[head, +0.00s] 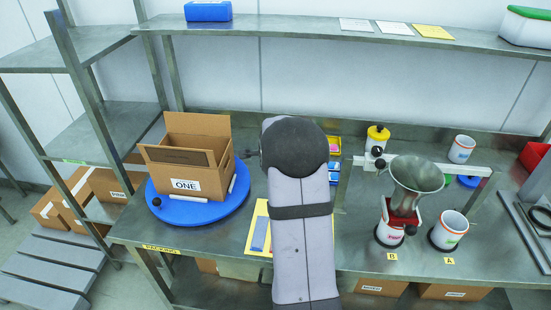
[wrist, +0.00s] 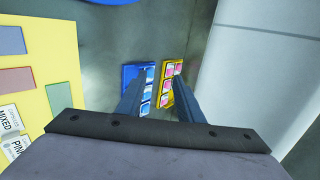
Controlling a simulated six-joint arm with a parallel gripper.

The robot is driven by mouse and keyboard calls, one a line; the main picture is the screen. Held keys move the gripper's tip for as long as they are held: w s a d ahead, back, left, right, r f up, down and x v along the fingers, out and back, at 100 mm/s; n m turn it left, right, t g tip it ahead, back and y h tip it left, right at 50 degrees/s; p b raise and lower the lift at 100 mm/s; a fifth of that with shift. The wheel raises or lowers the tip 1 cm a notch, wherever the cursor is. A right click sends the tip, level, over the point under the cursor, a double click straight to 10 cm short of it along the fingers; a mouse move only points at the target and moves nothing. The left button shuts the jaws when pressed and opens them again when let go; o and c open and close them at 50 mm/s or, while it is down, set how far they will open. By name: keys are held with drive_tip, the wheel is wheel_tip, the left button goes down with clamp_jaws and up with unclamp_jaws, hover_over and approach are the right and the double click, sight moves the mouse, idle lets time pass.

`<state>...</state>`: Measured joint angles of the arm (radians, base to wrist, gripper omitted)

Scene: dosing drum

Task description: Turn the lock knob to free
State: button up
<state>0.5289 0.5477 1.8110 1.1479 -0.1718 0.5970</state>
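A red dosing drum (head: 396,219) with a metal funnel (head: 416,178) on top stands on the right half of the bench, above a white cup. A small black knob (head: 410,230) is on its lower front. Another black knob (head: 380,163) sits by the white rail left of the funnel, and a third black knob (head: 156,202) is on the blue turntable (head: 206,212). I cannot tell which is the lock knob. My gripper (wrist: 163,76) is open and empty, its fingers apart above the bench near a blue tray and a yellow tray.
An open carton marked ONE (head: 184,165) stands on the turntable. A yellow board (head: 255,228) lies left of my arm. The blue tray (wrist: 136,78) and yellow tray (wrist: 170,97) hold small packs. A yellow-lidded jar (head: 377,138) and white cups (head: 449,228) stand around the drum.

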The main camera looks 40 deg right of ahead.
sight(348, 158)
drive_tip(key=shift+a+f+n+y, duration=0.3)
drive_tip(key=shift+a+f+n, duration=0.25)
drive_tip(key=shift+a+n, duration=0.2)
drive_tip(key=shift+c, duration=0.2)
drive_tip(key=s+d+r+n+g+h+b, duration=0.1)
drive_tip(key=s+d+r+g+h+b, duration=0.1)
drive_tip(key=s+d+h, duration=0.3)
drive_tip(key=s+d+r+n+g+h+b, duration=0.1)
drive_tip(key=d+r+g+h, duration=0.2)
drive_tip(key=d, duration=0.5)
drive_tip(key=s+r+g+b, duration=0.1)
drive_tip(key=s+g, duration=0.2)
drive_tip(key=s, duration=0.1)
drive_tip(key=s+r+g+h+b, duration=0.1)
drive_tip(key=s+g, duration=0.2)
drive_tip(key=s, duration=0.1)
drive_tip(key=s+r+g+h+b, duration=0.1)
drive_tip(key=s+g, duration=0.3)
drive_tip(key=shift+s+d, duration=0.1)
drive_tip(key=shift+s, duration=0.1)
drive_tip(key=shift+g, duration=0.6)
drive_tip(key=p+x, duration=0.1)
drive_tip(key=x, duration=0.3)
drive_tip(key=p+x, duration=0.1)
drive_tip(key=x, duration=0.3)
drive_tip(key=s+p+x, duration=0.1)
drive_tip(key=x, duration=0.3)
drive_tip(key=shift+a, duration=0.25)
